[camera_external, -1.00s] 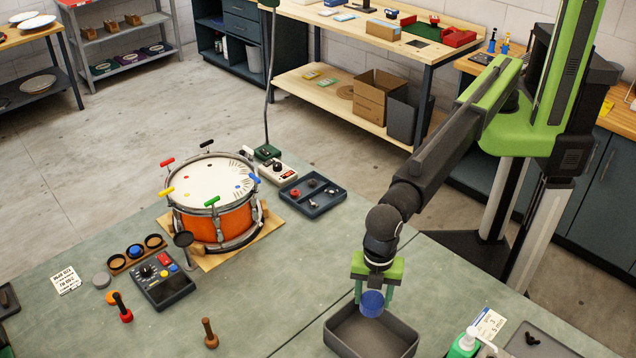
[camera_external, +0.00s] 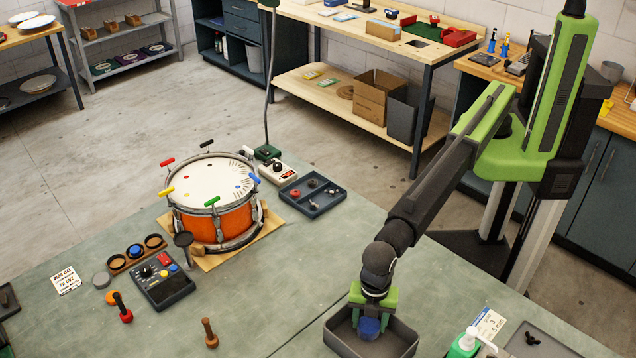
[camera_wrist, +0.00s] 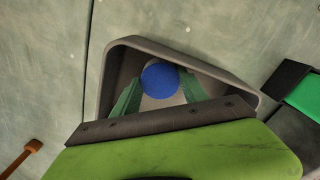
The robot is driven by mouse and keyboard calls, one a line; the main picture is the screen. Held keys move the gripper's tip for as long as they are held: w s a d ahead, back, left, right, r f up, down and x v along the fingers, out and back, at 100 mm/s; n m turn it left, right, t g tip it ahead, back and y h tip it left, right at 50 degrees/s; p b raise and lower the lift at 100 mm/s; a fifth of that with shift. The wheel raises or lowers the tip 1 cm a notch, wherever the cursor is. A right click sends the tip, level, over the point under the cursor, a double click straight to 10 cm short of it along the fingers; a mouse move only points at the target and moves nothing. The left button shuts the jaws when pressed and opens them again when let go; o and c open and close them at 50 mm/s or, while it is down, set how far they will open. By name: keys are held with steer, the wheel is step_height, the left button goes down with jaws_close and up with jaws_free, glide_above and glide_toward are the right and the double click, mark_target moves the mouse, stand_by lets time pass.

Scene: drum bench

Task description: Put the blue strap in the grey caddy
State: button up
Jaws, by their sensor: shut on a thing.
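The blue strap (camera_external: 369,328) shows as a round blue piece between the fingers of my gripper (camera_external: 369,322). My gripper is shut on it and points down into the grey caddy (camera_external: 400,340). The caddy is an open grey tray at the front of the bench. In the wrist view the blue strap (camera_wrist: 160,79) sits between my green fingertips (camera_wrist: 158,88), inside the outline of the caddy rim (camera_wrist: 125,42). I cannot tell whether the strap touches the caddy floor.
An orange drum (camera_external: 215,218) stands on a wooden board left of the caddy. Bench space between drum and caddy is clear.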

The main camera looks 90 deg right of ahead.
mark_target(369, 324)
steer(key=shift+r, duration=0.2)
steer(key=shift+f, duration=0.25)
steer(key=o, duration=1.2)
steer(key=shift+r, duration=0.1)
steer(key=shift+o, duration=0.2)
step_height(369, 324, up, 12)
steer(key=p, duration=1.2)
steer(key=shift+r, duration=0.15)
